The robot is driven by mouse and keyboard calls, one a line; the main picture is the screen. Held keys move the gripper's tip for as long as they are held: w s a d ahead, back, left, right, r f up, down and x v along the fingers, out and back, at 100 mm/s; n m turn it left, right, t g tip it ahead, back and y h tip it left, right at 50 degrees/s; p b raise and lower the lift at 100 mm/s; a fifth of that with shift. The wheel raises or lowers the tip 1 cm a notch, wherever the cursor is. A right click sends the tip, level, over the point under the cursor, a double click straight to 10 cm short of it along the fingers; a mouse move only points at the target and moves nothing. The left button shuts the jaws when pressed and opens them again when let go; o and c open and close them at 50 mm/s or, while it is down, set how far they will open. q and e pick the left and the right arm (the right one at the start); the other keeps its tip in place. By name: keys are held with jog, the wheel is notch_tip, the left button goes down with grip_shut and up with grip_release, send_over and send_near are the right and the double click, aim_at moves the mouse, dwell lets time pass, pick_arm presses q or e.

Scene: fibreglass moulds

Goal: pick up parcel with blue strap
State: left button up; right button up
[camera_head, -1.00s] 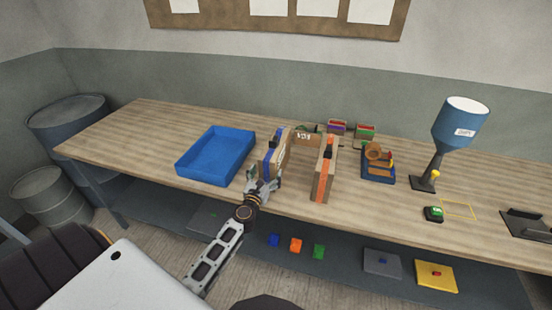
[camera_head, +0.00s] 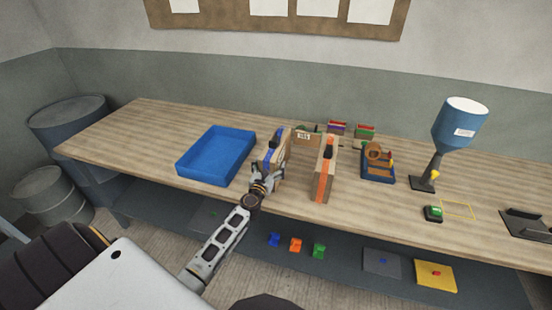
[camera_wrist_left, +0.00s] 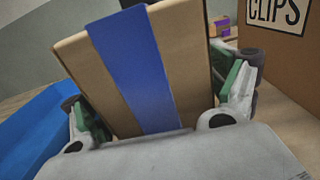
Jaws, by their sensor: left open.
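The parcel with the blue strap (camera_head: 271,154) stands upright on the workbench, just right of the blue tray. In the left wrist view the parcel (camera_wrist_left: 191,55) fills the middle, its blue strap (camera_wrist_left: 140,65) running down its face. My left gripper (camera_head: 265,174) is at the parcel's near side. In the left wrist view its open fingers (camera_wrist_left: 160,112) stand on either side of the parcel; I cannot tell whether they touch it. The gripper body hides the parcel's lower part. My right gripper is not in view.
The blue tray (camera_head: 213,158) is close on the left. A parcel with an orange strap (camera_head: 325,170) stands to the right. A cardboard box marked CLIPS (camera_wrist_left: 285,55) is close on the right in the wrist view. A blue hopper (camera_head: 460,125) stands farther right.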

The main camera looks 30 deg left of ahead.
aim_at(270, 154)
pick_arm(q)
jog(key=shift+c, duration=0.4)
jog(key=c, duration=1.2)
jog(key=shift+r, duration=0.1)
jog(key=shift+c, duration=0.8)
jog(key=shift+r, duration=0.15)
notch_tip(270, 154, up, 5)
jog(key=p, duration=0.4)
jog(key=shift+r+p, duration=0.3)
jog(key=shift+r, duration=2)
